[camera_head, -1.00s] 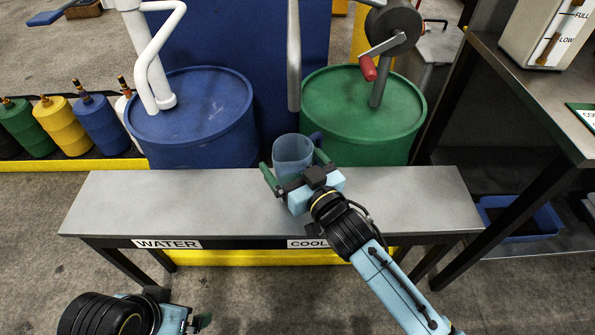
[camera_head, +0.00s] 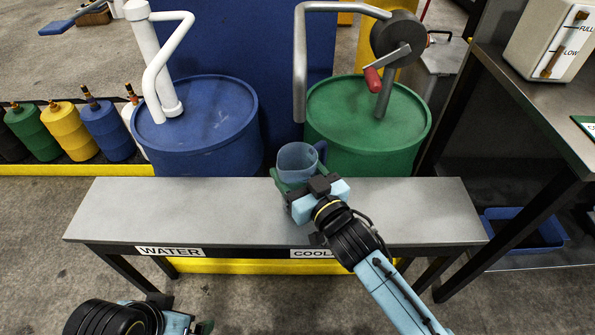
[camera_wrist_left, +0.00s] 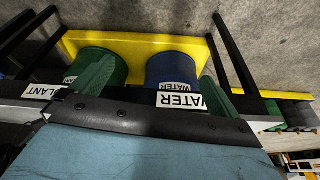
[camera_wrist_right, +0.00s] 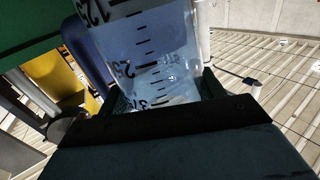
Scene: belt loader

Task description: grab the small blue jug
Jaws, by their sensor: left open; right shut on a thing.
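The small blue jug (camera_head: 297,160) is translucent with a darker blue handle on its right side. It stands upright at the back of the grey bench, in front of the gap between the blue and green drums. My right gripper (camera_head: 294,184) is shut on it from the front. In the right wrist view the jug (camera_wrist_right: 150,60) fills the space between the fingers, with black scale marks on its wall. My left gripper (camera_head: 203,326) is open and empty, low in front of the bench at the left. Its green fingers (camera_wrist_left: 155,85) show apart in the left wrist view.
The grey bench (camera_head: 180,210) carries WATER and COOLANT labels on its front edge and is otherwise clear. Behind it stand a blue drum (camera_head: 205,125) with a white pipe and a green drum (camera_head: 350,120) with a red-handled crank pump. A darker table (camera_head: 535,105) stands at the right.

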